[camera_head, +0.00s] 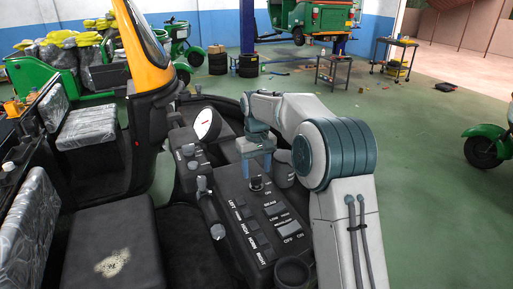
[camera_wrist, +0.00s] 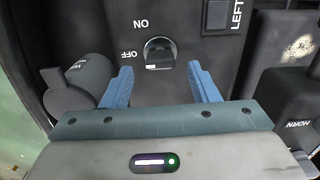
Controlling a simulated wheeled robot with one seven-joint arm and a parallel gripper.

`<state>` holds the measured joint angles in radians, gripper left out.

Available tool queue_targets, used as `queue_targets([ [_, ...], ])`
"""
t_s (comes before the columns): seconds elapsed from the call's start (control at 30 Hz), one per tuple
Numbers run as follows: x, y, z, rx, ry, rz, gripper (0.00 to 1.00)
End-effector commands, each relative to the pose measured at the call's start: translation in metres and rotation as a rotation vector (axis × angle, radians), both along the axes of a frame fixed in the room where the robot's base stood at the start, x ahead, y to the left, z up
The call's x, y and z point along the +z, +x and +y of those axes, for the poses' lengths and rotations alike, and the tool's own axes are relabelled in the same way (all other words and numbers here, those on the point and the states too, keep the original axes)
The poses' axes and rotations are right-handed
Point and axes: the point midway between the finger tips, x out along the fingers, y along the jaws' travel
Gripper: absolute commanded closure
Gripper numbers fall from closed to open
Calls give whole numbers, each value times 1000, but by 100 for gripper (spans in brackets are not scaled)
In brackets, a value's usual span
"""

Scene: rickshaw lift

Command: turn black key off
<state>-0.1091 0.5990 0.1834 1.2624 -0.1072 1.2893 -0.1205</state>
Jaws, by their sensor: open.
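The black key (camera_wrist: 159,52) is a round dark knob on the black dashboard panel, with a pale mark at its lower edge in the wrist view. The printed words ON and OFF stand to its left, upside down. In the head view the key (camera_head: 256,184) stands at the far end of the switch panel. My gripper (camera_head: 256,166) is above it, pointing down. In the wrist view my gripper (camera_wrist: 160,68) has its blue fingers spread, one on each side of the key, with gaps between. It holds nothing.
Labelled switches (camera_head: 250,229) run along the panel, nearer than the key. A handlebar grip (camera_head: 209,210) and a round white gauge (camera_head: 206,124) are to the left. A dark cylinder (camera_wrist: 85,72) is beside the left finger in the wrist view. A black seat (camera_head: 112,245) is at lower left.

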Motion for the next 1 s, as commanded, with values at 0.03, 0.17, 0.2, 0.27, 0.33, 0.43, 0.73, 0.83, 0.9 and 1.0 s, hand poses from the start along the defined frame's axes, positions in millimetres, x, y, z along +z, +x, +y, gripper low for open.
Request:
queue_targets([
  [0.03, 12, 1, 0, 0, 1, -5, 45],
  [0.17, 44, 1, 0, 0, 1, -6, 45],
  [0.2, 54, 1, 0, 1, 1, -6, 45],
  [0.27, 67, 1, 0, 1, 0, -5, 45],
  [0.33, 80, 1, 0, 1, 0, -5, 45],
  [0.43, 94, 1, 0, 1, 0, -3, 45],
  [0.73, 109, 0, 0, 1, -1, -1, 45],
  [0.83, 109, 0, 0, 1, -1, -1, 45],
  [0.9, 109, 0, 0, 1, -1, -1, 45],
  [1.0, 109, 0, 0, 1, -1, -1, 45],
])
